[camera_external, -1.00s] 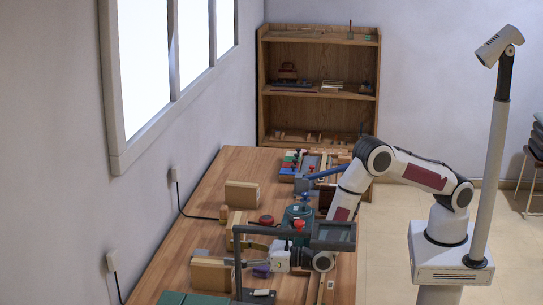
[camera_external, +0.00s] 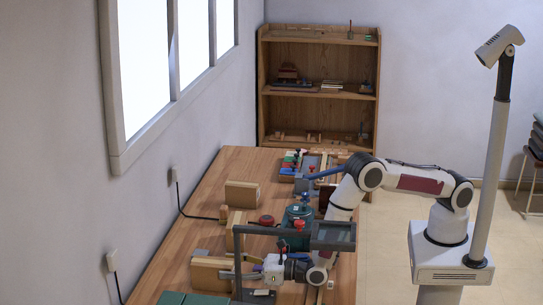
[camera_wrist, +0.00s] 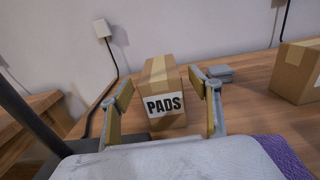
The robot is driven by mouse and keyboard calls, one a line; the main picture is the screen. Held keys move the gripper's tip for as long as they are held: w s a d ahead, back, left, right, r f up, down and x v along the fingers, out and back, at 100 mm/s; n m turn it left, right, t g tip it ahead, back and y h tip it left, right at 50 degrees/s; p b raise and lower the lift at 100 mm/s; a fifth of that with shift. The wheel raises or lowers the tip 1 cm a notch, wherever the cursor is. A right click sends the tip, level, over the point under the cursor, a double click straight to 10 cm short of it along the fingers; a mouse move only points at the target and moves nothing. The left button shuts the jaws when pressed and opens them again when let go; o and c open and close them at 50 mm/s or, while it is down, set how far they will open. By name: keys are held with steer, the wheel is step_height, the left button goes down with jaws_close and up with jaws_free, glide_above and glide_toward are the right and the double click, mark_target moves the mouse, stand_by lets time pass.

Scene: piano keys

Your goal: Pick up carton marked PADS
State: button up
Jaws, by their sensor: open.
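The carton marked PADS (camera_wrist: 165,108) is a brown cardboard box with a tape strip on top and a white label facing me in the wrist view. My gripper (camera_wrist: 162,92) is open, with one finger on each side of the carton. The fingers look close to its sides; I cannot tell whether they touch. In the external view my gripper (camera_external: 236,272) is low over the table, level with a cardboard box (camera_external: 209,274) that looks like the same carton, partly hidden behind the fingers.
Another cardboard box (camera_wrist: 296,72) stands at the right in the wrist view. A small grey object (camera_wrist: 220,71) lies behind the right finger. A dark frame (camera_external: 238,240) stands beside my gripper, and a green tank (camera_external: 297,222) is behind it. A purple item (camera_wrist: 282,156) is at lower right.

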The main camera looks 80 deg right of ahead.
mark_target(212, 262)
steer(key=shift+w, duration=0.15)
steer(key=shift+w, duration=2.75)
steer(key=shift+a, duration=0.1)
steer(key=shift+c, duration=0.3)
steer(key=shift+r, duration=0.1)
steer(key=c, duration=1.3)
